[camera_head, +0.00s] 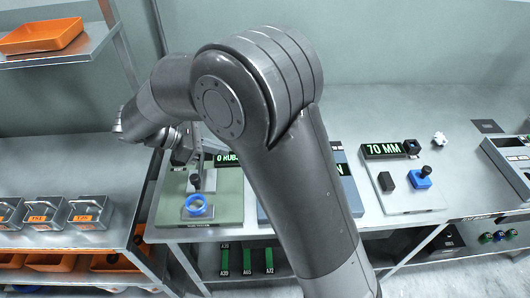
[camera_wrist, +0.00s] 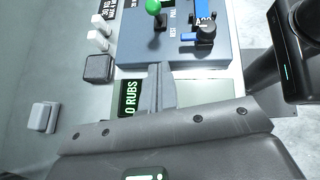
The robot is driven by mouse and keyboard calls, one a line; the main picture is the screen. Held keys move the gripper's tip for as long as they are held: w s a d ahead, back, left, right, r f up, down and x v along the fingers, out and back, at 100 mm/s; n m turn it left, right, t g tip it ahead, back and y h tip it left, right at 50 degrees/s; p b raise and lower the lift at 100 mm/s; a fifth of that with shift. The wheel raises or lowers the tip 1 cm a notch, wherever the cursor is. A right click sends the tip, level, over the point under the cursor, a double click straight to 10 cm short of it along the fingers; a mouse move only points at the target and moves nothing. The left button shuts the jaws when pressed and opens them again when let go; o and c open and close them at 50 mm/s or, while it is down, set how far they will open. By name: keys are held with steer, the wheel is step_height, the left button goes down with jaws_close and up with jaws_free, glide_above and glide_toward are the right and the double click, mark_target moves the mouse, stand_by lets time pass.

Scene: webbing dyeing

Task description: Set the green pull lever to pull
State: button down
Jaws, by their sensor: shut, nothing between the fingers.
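The green pull lever (camera_wrist: 153,7) shows at the top of the wrist view, a round green knob on a dark stem. It stands on a blue-grey panel (camera_wrist: 190,52) beside printed labels that seem to read REST and PULL. I cannot tell which label it is set to. In the head view my arm hides the lever, and only parts of the blue-grey panel (camera_head: 353,190) show. My gripper (camera_wrist: 157,68) is shut and empty, its fingers pointing toward the panel's near edge, apart from the lever. In the head view my gripper (camera_head: 187,152) is partly hidden by my arm.
A blue block with a black knob (camera_wrist: 205,33) stands beside the lever. A "70 MM" display (camera_head: 384,150) stands to the right. Metal bins (camera_head: 91,212) line the left shelf.

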steer(key=shift+d, duration=0.1)
steer(key=x, duration=0.4)
steer(key=r+x, duration=0.1)
steer(key=x, duration=0.3)
steer(key=d+x, duration=0.1)
steer(key=x, duration=0.3)
steer(key=shift+w+d+r, duration=0.1)
steer(key=shift+d+r, duration=0.15)
steer(key=shift+r, duration=0.05)
steer(key=shift+w+d, duration=0.1)
steer(key=shift+d, duration=0.2)
steer(key=shift+r, duration=0.15)
